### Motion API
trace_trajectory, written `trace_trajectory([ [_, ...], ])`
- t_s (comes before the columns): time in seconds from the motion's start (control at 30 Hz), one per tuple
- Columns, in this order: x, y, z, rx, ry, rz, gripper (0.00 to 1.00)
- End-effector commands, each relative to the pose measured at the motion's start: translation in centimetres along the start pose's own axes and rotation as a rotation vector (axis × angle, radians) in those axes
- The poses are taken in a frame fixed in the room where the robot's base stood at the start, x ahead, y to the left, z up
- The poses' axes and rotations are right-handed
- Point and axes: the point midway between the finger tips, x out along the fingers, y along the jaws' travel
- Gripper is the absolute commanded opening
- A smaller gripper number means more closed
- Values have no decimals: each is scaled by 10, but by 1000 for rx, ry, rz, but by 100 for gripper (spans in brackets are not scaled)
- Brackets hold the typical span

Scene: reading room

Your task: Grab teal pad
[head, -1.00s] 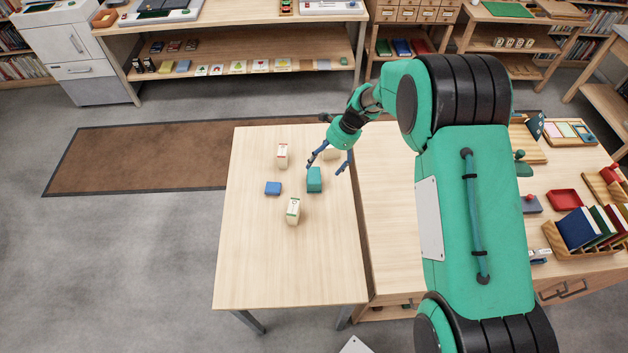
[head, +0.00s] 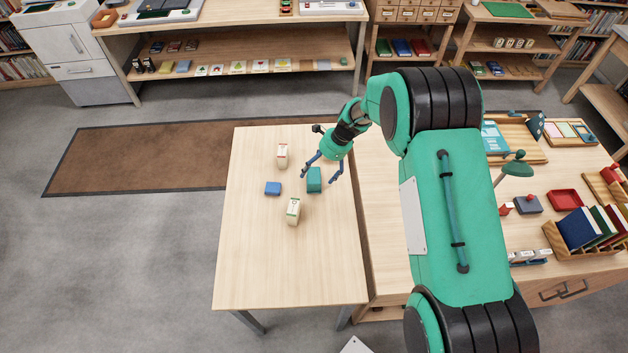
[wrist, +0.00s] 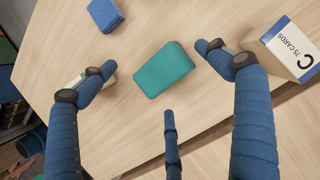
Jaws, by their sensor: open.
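The teal pad (head: 314,181) is a small block on the light wooden table, and it also shows in the wrist view (wrist: 164,70). My gripper (head: 320,178) is open with its blue fingers spread around the pad. In the wrist view my gripper (wrist: 154,58) has one finger left of the pad, one right and one below it. Gaps show between the fingers and the pad, and nothing is held. The fingers' exact height over the table is hard to tell.
A blue block (head: 273,188) lies left of the pad. Cream card boxes stand nearby, one behind (head: 282,156) and one in front (head: 293,211). In the wrist view a lettered card box (wrist: 286,48) is close to the right finger. The table's front (head: 285,270) is clear.

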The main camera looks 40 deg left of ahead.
Motion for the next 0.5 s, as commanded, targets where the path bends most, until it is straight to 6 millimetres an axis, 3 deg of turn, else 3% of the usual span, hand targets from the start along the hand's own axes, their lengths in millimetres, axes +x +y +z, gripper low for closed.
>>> trace_trajectory([
  [0.23, 30, 1, -1, -1, 1, 2, 89],
  [0.5, 38, 0, -1, 0, 1, 0, 89],
])
